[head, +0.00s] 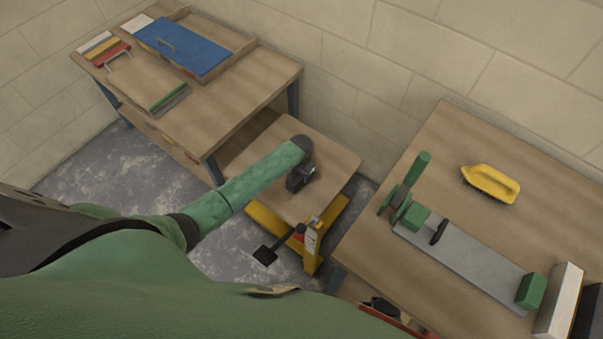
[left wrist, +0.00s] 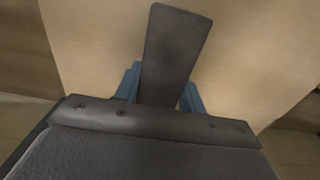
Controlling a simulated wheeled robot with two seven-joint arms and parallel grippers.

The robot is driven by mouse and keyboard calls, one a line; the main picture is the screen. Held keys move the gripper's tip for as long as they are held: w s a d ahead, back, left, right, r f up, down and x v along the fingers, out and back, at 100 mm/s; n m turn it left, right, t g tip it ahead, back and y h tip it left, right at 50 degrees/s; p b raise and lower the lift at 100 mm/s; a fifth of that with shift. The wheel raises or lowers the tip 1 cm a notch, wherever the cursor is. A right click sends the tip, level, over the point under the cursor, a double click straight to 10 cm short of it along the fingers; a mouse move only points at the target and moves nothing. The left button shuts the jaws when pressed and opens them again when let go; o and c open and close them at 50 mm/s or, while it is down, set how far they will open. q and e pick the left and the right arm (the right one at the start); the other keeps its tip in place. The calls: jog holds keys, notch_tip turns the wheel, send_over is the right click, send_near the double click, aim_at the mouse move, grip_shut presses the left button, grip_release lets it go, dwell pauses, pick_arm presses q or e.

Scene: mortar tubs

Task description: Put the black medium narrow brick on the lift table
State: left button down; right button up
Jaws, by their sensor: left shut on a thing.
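The lift table (head: 335,165) has a wooden top on a yellow base and stands between two benches. My left arm reaches in from the left, and my left gripper (head: 298,181) is over the middle of that top. In the left wrist view its blue fingers (left wrist: 160,90) are shut on the black medium narrow brick (left wrist: 172,45), one finger on each side. The brick sticks out beyond the fingers over the bare wooden top. In the head view the gripper largely hides it. I cannot tell whether the brick touches the top. My right gripper is not in view.
The left bench (head: 225,105) carries a blue panel (head: 183,46) in a wooden tray and several coloured slabs. The lift table's top is otherwise clear.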

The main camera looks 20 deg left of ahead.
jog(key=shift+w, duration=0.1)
pick_arm(q)
jog(key=shift+f, duration=0.4)
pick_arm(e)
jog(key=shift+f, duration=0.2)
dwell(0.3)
pick_arm(q)
jog(key=c, duration=0.8)
grip_release()
jog(key=shift+o, duration=0.2)
jog(key=shift+r+b, duration=0.25)
jog(key=shift+b, duration=0.1)
notch_tip(320, 180, up, 6)
jog(key=shift+r+b, duration=0.1)
jog(key=shift+b, duration=0.45)
jog(key=shift+r, duration=0.55)
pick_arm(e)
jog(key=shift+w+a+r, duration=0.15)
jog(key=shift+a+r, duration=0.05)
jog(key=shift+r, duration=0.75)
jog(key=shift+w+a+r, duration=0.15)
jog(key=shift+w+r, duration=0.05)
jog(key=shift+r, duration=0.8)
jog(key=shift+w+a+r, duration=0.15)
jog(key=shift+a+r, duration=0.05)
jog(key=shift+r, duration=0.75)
